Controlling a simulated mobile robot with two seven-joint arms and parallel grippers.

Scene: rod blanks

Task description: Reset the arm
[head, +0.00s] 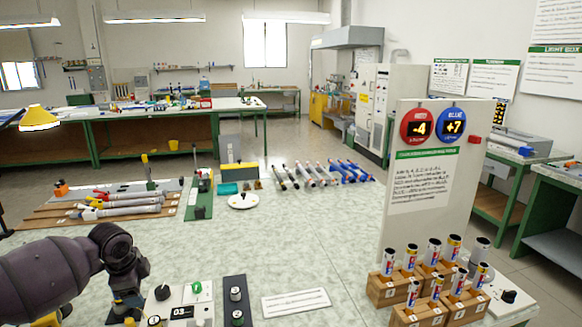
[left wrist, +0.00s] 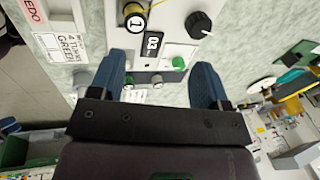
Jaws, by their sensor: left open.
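My left arm comes in at the lower left of the head view, its wrist bent down beside a white control box (head: 185,300). My left gripper (left wrist: 158,82) shows in the left wrist view with its two blue fingers spread apart and nothing between them. Beyond and below the fingers is the control box (left wrist: 172,22), with a black knob (left wrist: 198,25), a green button (left wrist: 178,62) and a yellow-ringed part marked 1 (left wrist: 134,20). I cannot tell the gap between fingertips and box. My right gripper is in neither view.
Wooden blocks (head: 390,288) holding several upright tubes stand at the right, before a white sign board (head: 430,180). A dark strip with knobs (head: 236,300) and a white card (head: 296,303) lie right of the box. Several rods (head: 305,174) lie farther back. The middle tabletop is clear.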

